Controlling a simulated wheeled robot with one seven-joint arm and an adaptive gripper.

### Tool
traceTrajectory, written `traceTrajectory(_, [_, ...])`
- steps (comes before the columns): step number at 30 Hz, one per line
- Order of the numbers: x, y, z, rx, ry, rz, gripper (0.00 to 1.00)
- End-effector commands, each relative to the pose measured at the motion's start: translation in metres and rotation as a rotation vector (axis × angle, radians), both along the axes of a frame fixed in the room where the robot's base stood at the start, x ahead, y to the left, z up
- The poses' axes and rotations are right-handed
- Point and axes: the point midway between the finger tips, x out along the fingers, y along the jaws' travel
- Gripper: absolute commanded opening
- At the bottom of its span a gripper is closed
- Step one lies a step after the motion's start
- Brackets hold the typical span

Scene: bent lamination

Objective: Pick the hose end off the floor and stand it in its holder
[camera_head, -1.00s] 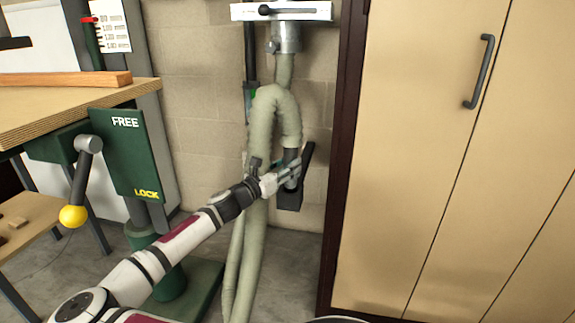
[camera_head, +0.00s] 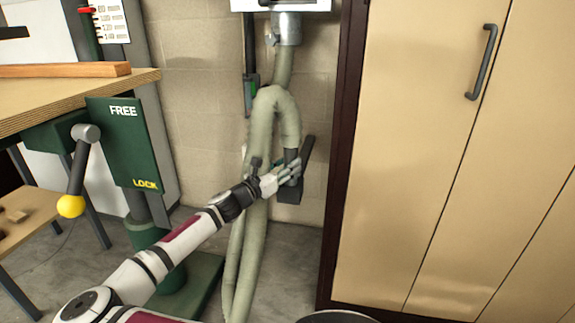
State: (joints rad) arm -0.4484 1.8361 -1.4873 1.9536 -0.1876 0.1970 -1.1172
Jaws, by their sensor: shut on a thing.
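The pale green hose (camera_head: 262,125) hangs from a metal pipe at the top, loops over and also runs down to the floor. Its dark hose end (camera_head: 292,163) points down at the end of the loop. My gripper (camera_head: 287,172) is shut on the hose end and holds it nearly upright. The black holder (camera_head: 290,190) is on the wall directly below, with a slanted back plate rising to the right. The hose end's lower tip is at the holder's mouth; my fingers partly hide it, so I cannot tell how deep it sits.
A tan cabinet (camera_head: 420,140) with a dark frame stands close on the right. A wooden bench (camera_head: 70,100) with a green lock post and yellow-knobbed lever (camera_head: 72,205) is on the left. Bare floor shows around the hose's lower run.

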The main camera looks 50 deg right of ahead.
Motion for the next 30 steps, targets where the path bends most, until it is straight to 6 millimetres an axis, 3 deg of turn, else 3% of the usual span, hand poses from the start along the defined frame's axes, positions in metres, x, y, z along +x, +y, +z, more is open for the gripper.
traceTrajectory(30, [0.0, 0.0, -0.02, -0.001, 0.0, 0.0, 0.12])
